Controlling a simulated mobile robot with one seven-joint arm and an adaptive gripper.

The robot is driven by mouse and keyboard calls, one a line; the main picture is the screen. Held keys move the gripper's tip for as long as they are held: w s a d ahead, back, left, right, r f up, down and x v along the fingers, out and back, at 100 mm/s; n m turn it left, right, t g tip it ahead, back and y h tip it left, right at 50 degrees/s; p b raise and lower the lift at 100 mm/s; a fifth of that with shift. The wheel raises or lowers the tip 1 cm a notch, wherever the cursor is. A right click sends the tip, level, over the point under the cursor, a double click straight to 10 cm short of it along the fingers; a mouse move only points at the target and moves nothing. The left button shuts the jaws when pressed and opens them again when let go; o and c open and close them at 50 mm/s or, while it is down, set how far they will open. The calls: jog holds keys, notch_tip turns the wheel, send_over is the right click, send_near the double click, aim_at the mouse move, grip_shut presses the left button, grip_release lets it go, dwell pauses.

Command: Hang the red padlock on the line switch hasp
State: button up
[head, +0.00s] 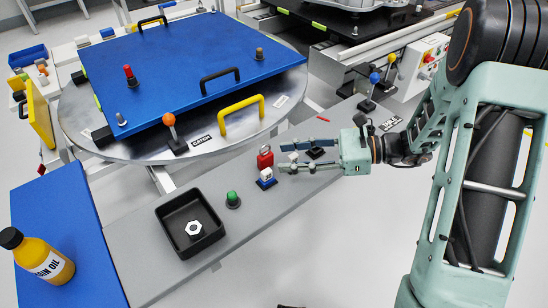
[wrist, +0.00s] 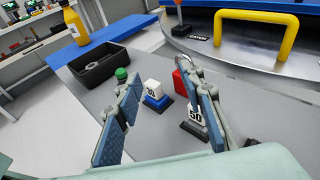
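The red padlock (head: 265,158), with a metal shackle on top, stands upright on the grey bench, behind a white block on a blue base (head: 267,178). In the wrist view the padlock (wrist: 179,83) is partly hidden by the right finger. My gripper (head: 281,157) is open and empty, low over the bench and pointing left; its tips are just right of the padlock. A white block marked 50 (wrist: 195,114) on a dark base is close to the right finger. I cannot make out the line switch hasp; a partly hidden label (head: 390,122) lies beside my wrist.
A green knob (head: 232,199) and black tray (head: 189,223) holding a nut are left on the bench. An orange-knobbed lever (head: 171,127) and yellow handle (head: 241,115) stand behind. Blue-knobbed (head: 374,78) and yellow-knobbed levers (head: 391,58) stand farther right, near a control box (head: 427,66).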

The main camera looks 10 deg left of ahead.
aim_at(262, 155)
jog(key=d+f+m+t+y, duration=0.1)
jog(key=w+d+f+m+t+y, duration=0.1)
jog(key=m+t, duration=0.1)
jog(key=shift+w+d+f+b, duration=0.1)
jog(key=shift+w+d+b, duration=0.15)
jog(key=shift+b, duration=0.1)
jog(key=shift+w+a+y, duration=0.1)
jog(key=shift+y, duration=0.2)
jog(key=a, duration=0.3)
jog(key=a+b, duration=0.1)
jog(key=a, duration=0.3)
jog(key=w+a, duration=0.1)
jog(key=a, duration=0.2)
jog(key=shift+a, duration=0.25)
jog(key=shift+c, duration=0.4)
grip_shut()
